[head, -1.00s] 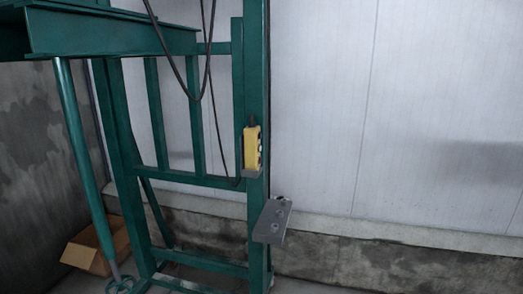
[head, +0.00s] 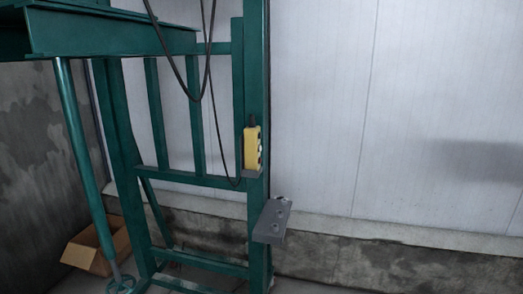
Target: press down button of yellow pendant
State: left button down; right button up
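The yellow pendant (head: 251,148) stands upright against the green post of the frame, in the middle of the head view. Its dark buttons are on its right side and are too small to tell apart. A black cable leaves its top. Neither of my grippers shows in this view.
A grey control box (head: 272,221) juts out from the green post (head: 257,70) below the pendant. A green frame with beams fills the left side. An open cardboard box (head: 92,249) lies on the floor at lower left. The white wall (head: 420,110) on the right is bare.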

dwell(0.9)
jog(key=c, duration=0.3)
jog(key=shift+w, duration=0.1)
